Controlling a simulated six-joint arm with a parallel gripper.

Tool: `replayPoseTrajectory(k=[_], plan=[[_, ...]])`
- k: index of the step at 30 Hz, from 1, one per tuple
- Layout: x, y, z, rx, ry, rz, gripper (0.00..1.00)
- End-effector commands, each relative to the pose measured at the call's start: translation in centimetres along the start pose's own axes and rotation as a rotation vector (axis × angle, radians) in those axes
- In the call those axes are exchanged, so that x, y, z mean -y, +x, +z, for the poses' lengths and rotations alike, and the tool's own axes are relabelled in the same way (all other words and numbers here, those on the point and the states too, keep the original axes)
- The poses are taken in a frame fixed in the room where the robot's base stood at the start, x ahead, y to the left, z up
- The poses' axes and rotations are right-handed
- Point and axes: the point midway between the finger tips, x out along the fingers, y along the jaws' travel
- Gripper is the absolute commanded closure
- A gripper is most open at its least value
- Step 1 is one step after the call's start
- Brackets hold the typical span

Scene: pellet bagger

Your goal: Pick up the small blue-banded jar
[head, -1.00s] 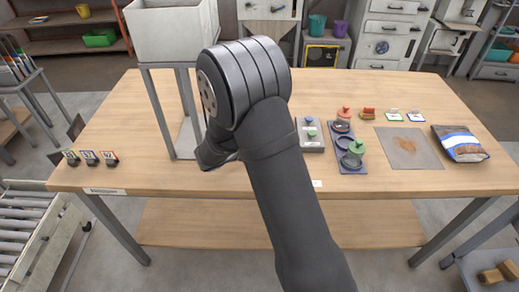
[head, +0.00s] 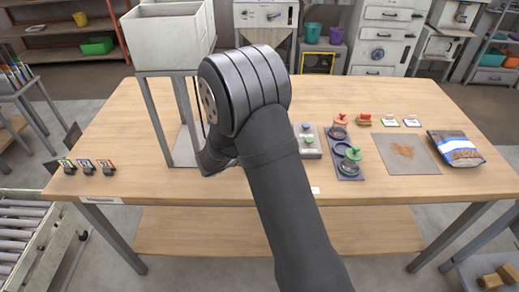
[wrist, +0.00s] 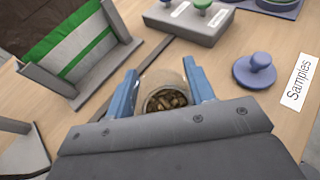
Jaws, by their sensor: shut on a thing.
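In the wrist view a small clear jar with brown pellets (wrist: 166,98) sits between the blue fingers of my gripper (wrist: 160,72). The fingers close on its two sides, and its mouth faces the camera without a lid. I cannot make out a blue band on it, as the fingers cover its sides. A blue-grey knobbed lid (wrist: 257,71) lies on the table to the right, apart from the jar. In the head view my arm hides the gripper and the held jar. I cannot tell whether the jar is clear of the table.
A grey box with knobs (wrist: 190,20) stands beyond the jar, and a green-striped bag (wrist: 70,45) in a grey holder is at left. A "Samples" label (wrist: 296,80) lies at right. In the head view, a hopper stand (head: 186,110) stands left of my arm; jars (head: 350,162) stand right.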

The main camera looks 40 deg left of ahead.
Motion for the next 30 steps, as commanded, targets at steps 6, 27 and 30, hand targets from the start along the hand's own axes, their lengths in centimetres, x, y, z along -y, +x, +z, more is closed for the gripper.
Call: replayPoseTrajectory(k=[6,27,30], plan=[[0.0,-1.0,2.8,0.002,0.007,0.002,0.82],[10.2,1.0,11.3,0.002,0.003,-0.002,0.82],[10.9,1.7,11.8,0.001,0.004,-0.007,0.82]])
